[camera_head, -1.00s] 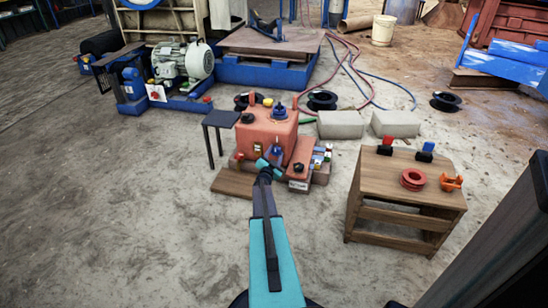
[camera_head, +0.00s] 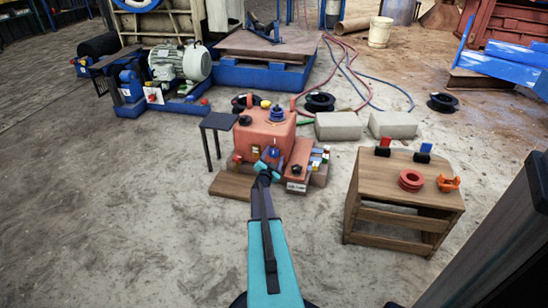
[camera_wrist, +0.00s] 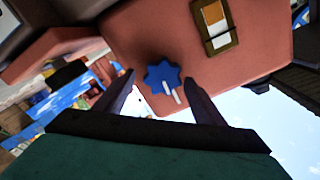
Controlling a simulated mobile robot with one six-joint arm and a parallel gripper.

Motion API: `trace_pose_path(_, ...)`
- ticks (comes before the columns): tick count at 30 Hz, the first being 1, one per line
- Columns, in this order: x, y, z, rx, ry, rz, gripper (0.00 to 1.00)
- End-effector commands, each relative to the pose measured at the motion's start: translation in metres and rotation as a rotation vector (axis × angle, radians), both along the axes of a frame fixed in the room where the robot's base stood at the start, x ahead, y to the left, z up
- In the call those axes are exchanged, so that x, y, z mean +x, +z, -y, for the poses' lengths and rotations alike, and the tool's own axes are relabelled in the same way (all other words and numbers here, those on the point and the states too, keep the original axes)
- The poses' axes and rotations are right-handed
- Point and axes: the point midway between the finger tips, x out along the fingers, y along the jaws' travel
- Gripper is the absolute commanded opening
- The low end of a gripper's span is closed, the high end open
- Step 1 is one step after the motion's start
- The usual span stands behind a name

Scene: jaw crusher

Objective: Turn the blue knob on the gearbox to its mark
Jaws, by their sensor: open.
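The gearbox (camera_head: 262,142) is a reddish-orange block on the floor, in the middle of the head view. Its blue knob (camera_wrist: 161,75) is star-shaped and sits on the reddish face in the wrist view. Two short white lines show at the knob's edge; I cannot tell which is the mark. My gripper (camera_wrist: 160,77) is open, with one finger on each side of the knob. Gaps show between the fingers and the knob in this view. In the head view, my gripper (camera_head: 266,167) is at the gearbox's front and partly covers the knob area.
A sight window (camera_wrist: 215,25) is on the gearbox face near the knob. A small dark stool (camera_head: 219,124) stands left of the gearbox. A wooden stand (camera_head: 408,185) with red, blue and orange parts is at the right. Pale blocks (camera_head: 338,125) lie behind. Open floor is at the left.

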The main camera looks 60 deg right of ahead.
Motion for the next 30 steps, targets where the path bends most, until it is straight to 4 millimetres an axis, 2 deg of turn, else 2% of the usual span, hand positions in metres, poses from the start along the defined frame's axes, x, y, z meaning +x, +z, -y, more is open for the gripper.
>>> trace_pose_path(8,-0.008,0.002,-0.025,0.002,0.002,-0.002,0.63)
trace_pose_path(30,-0.042,0.002,-0.118,0.0,-0.003,0.001,0.63)
